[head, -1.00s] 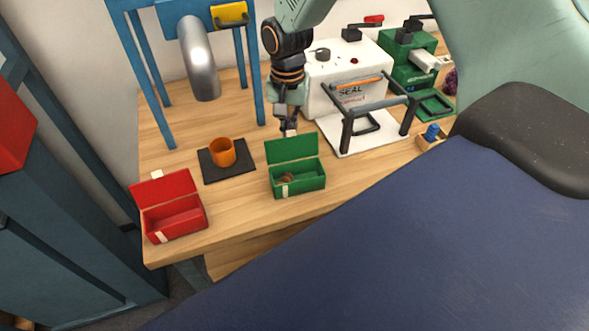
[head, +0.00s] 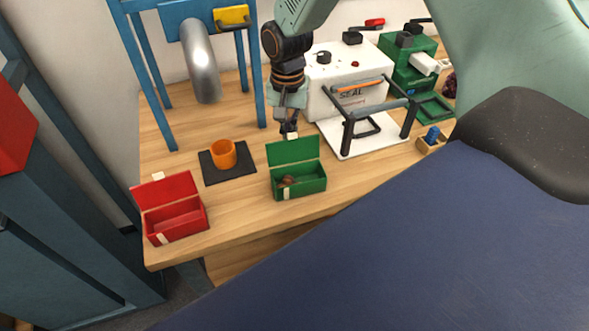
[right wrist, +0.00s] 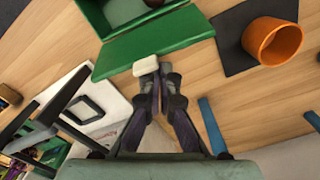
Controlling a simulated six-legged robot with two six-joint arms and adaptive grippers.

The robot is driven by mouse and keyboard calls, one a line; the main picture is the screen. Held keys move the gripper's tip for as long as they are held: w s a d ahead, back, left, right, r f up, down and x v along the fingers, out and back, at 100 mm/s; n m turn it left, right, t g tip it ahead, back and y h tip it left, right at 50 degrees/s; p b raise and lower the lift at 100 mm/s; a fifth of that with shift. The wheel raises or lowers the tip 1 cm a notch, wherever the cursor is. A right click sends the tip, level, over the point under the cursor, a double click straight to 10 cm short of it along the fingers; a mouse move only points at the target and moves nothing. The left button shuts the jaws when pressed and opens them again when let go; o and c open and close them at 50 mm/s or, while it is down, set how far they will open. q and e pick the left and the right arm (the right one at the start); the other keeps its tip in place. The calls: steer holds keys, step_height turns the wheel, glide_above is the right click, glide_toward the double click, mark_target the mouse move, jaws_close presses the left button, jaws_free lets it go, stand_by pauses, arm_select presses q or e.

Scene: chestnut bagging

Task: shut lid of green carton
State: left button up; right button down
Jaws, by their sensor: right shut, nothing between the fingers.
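The green carton (head: 302,187) stands on the wooden table with its lid (head: 293,150) raised at the back. Brown chestnuts (head: 287,181) lie inside it. A small white tab (head: 292,136) sticks up at the lid's top edge. My right gripper (head: 288,130) is shut and empty, just behind the raised lid by the tab. In the right wrist view its fingertips (right wrist: 158,75) are at the white tab (right wrist: 146,66) of the green lid (right wrist: 155,37); I cannot tell whether they touch. My left gripper is not in view.
An open red carton (head: 177,220) stands at the left table corner. An orange cup (head: 223,154) stands on a dark mat (head: 243,172) left of the green carton. A white sealing machine (head: 337,65) with a dark handle frame stands behind right. Table between the cartons is clear.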

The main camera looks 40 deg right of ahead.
mark_target(294, 150)
steer(key=shift+d, duration=0.15)
steer(key=shift+s, duration=0.2)
steer(key=shift+s+a+p, duration=0.35)
steer(key=shift+s+p, duration=0.35)
steer(key=shift+s, duration=0.2)
steer(key=shift+s+a+p, duration=0.35)
steer(key=shift+s+p, duration=0.3)
steer(key=shift+s, duration=0.2)
steer(key=shift+w+r+p, duration=0.1)
steer(key=shift+r+p, duration=0.55)
step_height(294, 150, up, 6)
steer(key=p, duration=0.6)
steer(key=shift+f, duration=0.15)
